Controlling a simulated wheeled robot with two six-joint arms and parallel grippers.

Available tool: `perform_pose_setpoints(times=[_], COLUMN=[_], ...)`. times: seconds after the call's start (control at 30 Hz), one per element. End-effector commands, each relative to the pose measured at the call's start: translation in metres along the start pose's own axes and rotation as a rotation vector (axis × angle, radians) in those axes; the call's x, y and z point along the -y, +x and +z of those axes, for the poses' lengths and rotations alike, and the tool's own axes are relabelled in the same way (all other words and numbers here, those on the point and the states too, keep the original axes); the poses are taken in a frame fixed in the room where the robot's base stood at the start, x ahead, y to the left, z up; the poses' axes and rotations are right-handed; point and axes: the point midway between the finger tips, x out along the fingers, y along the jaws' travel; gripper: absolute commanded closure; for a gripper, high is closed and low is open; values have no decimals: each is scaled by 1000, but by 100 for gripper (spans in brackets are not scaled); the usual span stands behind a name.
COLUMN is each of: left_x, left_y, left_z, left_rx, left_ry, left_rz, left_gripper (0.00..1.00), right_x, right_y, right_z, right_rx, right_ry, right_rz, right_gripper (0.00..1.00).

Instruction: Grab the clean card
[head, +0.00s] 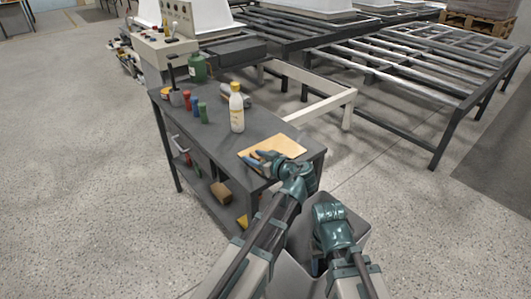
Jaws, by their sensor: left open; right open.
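A flat tan card (284,145) lies on the dark workbench top (262,120) near its front right corner. Part of the card is hidden behind the gripper. No mark on the card can be made out. My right gripper (318,265) is low at the grey bin, apart from the card, pointing down and partly hidden by its own arm; it is open.
Red, blue and green small bottles (195,107) and a green can (198,68) stand further left. A grey open bin (355,235) stands at the bench's near right. Metal frames (400,70) fill the back right.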

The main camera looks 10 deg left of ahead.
Motion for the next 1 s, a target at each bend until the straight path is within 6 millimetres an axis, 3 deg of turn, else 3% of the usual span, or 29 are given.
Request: perform_pose_setpoints(times=[0.07,0.37,1.0], left_x=[0,0,1], left_y=[0,0,0], left_z=[0,0,-9], left_rx=[0,0,0], left_ry=[0,0,1], left_rz=[0,0,1], left_gripper=[48,100,100], right_x=[0,0,-1], right_y=[0,0,-8], right_z=[0,0,1], right_rx=[0,0,0], right_ry=[0,0,0], right_rz=[0,0,-1], right_gripper=[50,50,50])
